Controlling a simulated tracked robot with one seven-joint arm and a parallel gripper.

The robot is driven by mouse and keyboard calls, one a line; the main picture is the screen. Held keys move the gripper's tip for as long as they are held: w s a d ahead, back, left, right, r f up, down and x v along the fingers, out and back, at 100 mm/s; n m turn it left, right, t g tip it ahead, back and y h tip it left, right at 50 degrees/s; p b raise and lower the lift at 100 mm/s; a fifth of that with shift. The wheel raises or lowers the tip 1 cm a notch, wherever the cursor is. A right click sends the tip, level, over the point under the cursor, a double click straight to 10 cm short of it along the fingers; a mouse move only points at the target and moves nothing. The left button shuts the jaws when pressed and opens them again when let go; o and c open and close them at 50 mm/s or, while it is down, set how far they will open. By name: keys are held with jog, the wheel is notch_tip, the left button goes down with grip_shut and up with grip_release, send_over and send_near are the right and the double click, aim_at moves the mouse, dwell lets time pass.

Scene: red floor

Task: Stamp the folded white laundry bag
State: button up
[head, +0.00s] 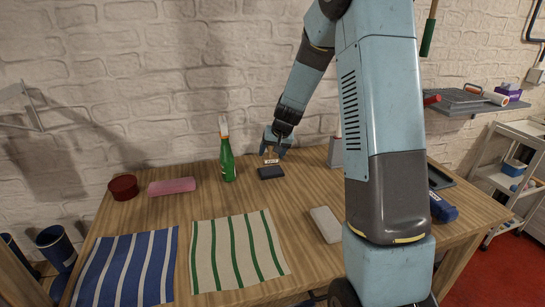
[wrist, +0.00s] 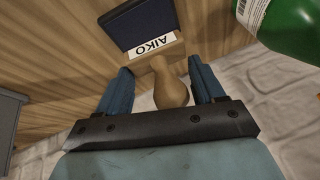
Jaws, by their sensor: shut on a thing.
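My gripper (head: 277,144) is shut on a wooden stamp (wrist: 171,88) with a white label reading AIKO. In the head view the stamp (head: 271,158) is upright at the back edge of a dark blue ink pad (head: 271,173); I cannot tell whether they touch. In the wrist view the stamp is between the fingers (wrist: 161,72), with the pad (wrist: 135,22) just beyond its label. A small off-white folded-looking piece (head: 326,224), possibly the laundry bag, lies on the table's front right. A cream cloth with green stripes (head: 236,250) lies flat to its left.
A green bottle (head: 228,160) stands close left of the pad, also near my gripper in the wrist view (wrist: 285,22). The table's centre is clear.

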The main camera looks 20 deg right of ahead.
jog(key=shift+r, duration=1.7)
